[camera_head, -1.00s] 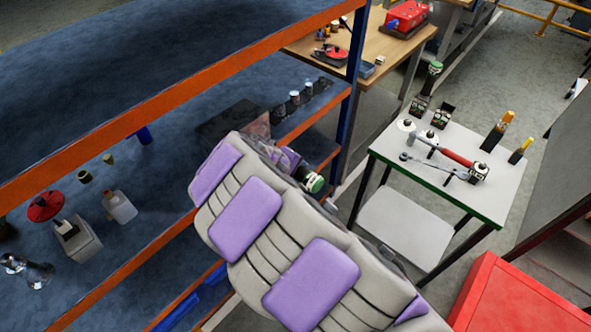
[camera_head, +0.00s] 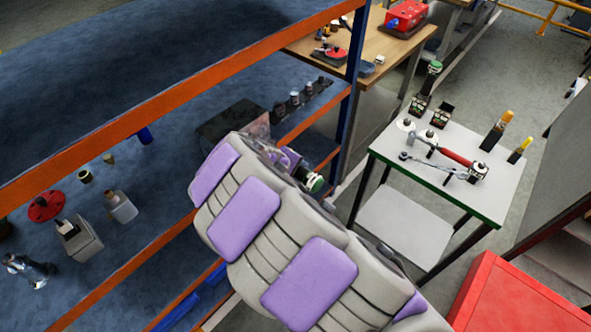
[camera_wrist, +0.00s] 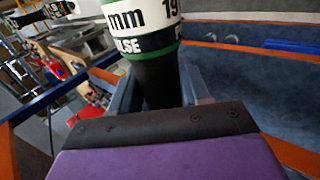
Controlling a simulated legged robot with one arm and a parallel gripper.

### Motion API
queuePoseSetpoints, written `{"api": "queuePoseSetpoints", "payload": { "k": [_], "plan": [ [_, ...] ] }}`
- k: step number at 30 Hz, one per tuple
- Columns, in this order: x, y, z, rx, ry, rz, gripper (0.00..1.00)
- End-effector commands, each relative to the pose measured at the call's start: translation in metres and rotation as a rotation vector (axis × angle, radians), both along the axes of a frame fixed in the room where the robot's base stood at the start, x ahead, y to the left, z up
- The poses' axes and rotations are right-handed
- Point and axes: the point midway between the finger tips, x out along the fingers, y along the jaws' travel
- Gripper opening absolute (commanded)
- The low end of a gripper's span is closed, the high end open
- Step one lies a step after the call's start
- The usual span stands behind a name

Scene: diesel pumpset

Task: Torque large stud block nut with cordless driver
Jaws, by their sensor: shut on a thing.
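My gripper (camera_wrist: 158,88) is shut on the cordless driver (camera_wrist: 150,40), a black and white tool with green bands and lettering including "mm" and "PULSE". In the head view a green-ended part of the driver (camera_head: 314,183) shows beside my arm, near the shelf edge; my arm hides most of the gripper. The nut and the driver's working end cannot be made out.
A blue shelf with orange beams (camera_head: 180,88) runs close along my arm's left, holding bottles, a grey block (camera_head: 80,243) and a dark box (camera_head: 228,120). A red cabinet (camera_head: 500,295) stands lower right.

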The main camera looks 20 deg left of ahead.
Motion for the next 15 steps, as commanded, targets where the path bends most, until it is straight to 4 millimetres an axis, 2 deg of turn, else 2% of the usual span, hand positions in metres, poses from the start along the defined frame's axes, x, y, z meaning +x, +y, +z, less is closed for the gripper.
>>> {"api": "queuePoseSetpoints", "payload": {
  "k": [15],
  "plan": [
    [0.0041,0.0091,0.0005,-0.001,0.0,-0.001,0.0]
  ]
}}
